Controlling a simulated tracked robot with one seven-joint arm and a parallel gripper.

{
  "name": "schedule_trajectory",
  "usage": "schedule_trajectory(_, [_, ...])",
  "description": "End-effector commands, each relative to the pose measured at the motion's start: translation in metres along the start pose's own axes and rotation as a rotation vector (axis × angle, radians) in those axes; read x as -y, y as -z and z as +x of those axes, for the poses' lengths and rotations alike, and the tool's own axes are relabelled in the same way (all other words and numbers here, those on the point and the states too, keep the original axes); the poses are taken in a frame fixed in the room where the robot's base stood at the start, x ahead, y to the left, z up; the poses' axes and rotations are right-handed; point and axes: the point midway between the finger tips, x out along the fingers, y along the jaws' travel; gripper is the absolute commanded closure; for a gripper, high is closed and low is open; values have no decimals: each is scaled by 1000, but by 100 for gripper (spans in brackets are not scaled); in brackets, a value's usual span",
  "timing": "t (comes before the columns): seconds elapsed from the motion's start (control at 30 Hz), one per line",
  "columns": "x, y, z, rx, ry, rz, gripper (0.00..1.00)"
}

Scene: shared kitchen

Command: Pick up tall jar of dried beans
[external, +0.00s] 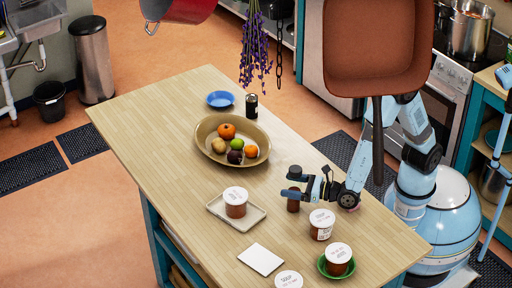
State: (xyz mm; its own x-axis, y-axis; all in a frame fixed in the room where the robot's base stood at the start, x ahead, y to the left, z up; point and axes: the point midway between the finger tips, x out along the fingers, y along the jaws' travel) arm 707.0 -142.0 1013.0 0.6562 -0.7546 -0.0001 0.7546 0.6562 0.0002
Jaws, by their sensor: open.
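A narrow, upright brown jar (293,205) stands on the wooden island, right of centre; it looks like the tall jar of dried beans, but its contents are too small to make out. My gripper (300,183) reaches in from the right and is open at the jar's upper part. Its dark fingers hide the top of the jar. I cannot tell whether they touch it or whether the jar is fully between them.
Lidded brown tubs stand nearby: one (321,231) right of the jar, one (338,268) on a green plate, one (236,210) on a tray (215,205). A fruit bowl (205,150) and dark can (252,107) are farther back. A brown pan (378,45) hangs in front. The island's left is clear.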

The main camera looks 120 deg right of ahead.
Motion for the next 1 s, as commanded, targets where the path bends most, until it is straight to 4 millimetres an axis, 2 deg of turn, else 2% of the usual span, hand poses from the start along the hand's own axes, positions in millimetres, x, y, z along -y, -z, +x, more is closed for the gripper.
schedule_trajectory(0.1, [1, 0, 9, 0, 2, 0, 16])
schedule_trajectory(0.3, [0, 0, 9, 0, 0, 0, 16])
schedule_trajectory(1.0, [0, 0, 9, 0, 0, -1, 83])
